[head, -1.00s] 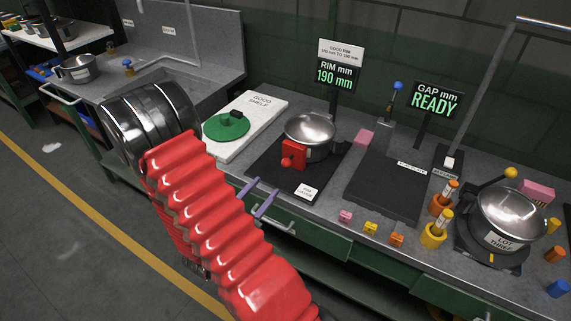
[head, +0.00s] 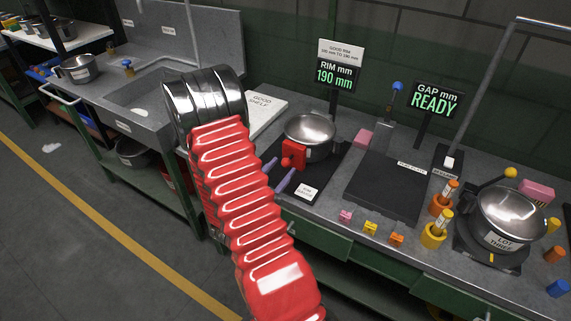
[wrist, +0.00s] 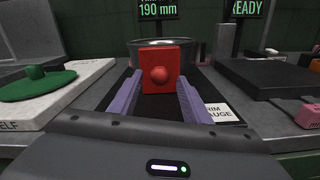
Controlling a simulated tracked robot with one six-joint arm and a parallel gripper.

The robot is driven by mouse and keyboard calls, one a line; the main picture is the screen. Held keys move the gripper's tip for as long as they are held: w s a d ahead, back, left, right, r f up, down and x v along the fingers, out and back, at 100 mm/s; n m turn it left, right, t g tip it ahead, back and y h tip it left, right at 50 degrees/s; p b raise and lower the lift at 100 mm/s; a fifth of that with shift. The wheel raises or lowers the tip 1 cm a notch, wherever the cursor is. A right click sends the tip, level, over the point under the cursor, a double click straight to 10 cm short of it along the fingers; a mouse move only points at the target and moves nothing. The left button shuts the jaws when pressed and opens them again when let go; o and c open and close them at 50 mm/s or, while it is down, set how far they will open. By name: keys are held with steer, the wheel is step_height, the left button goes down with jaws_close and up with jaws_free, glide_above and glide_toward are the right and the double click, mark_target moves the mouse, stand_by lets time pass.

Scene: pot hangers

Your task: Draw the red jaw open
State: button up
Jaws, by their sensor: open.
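The red jaw (head: 293,154) is a red block with a round knob on its face. It stands at the front of a steel pot (head: 311,134) on the black rim gauge plate (head: 322,178). In the wrist view the red jaw (wrist: 160,68) is centred, with the pot rim (wrist: 150,43) behind it. My gripper (head: 276,172) has two purple fingers and is open. In the wrist view its fingers (wrist: 159,92) lie to the left and right of the jaw's lower part. I cannot tell whether they touch it.
A black flat plate (head: 385,187) lies to the right.

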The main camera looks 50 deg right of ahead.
mark_target(284, 166)
steer(key=shift+w+d, duration=0.2)
steer(key=shift+d, duration=1.75)
steer(key=shift+c, duration=0.6)
jaws_close()
